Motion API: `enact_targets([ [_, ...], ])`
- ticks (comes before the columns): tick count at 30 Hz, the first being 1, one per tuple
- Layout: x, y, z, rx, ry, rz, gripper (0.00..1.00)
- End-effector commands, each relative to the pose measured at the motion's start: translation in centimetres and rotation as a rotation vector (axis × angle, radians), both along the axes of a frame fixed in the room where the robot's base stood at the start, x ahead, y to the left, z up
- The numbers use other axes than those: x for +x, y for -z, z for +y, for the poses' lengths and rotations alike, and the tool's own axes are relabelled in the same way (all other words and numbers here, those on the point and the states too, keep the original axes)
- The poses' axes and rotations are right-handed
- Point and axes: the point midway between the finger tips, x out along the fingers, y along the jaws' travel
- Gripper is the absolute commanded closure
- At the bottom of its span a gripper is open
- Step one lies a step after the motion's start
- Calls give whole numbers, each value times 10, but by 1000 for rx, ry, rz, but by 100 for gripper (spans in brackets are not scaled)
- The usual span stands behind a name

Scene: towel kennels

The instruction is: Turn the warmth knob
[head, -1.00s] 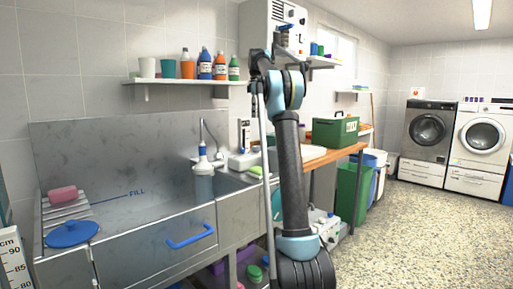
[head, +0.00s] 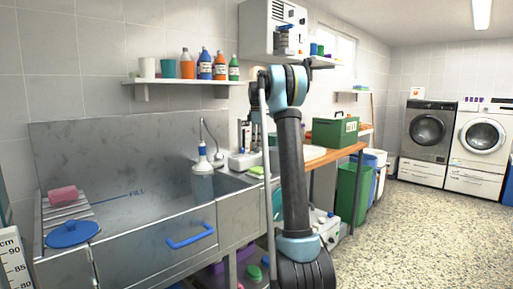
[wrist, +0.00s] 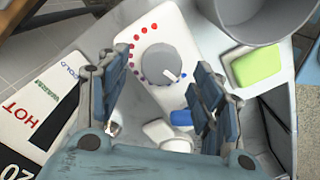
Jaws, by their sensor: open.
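The pointer is toward the lower right, near the blue dots. My gripper (wrist: 160,78) is open, with one finger on each side of the knob; I cannot tell whether they touch it. In the head view my gripper (head: 256,125) hangs down over the white unit (head: 242,161) beside the sink, and the knob is hard to make out.
A hot-warm-cold sign (wrist: 35,115) lies left of the panel in the wrist view. A yellow-green sponge (wrist: 257,67) and a grey round container (wrist: 260,12) are on the right. The steel sink (head: 140,205) is to the left; a shelf with bottles (head: 185,80) hangs above.

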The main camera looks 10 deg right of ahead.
Motion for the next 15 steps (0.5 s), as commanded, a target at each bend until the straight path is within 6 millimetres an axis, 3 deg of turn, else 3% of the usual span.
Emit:
enact_targets([
  [6, 0, 19, 0, 0, 0, 0, 40],
  [15, 0, 22, 0, 0, 0, 0, 40],
])
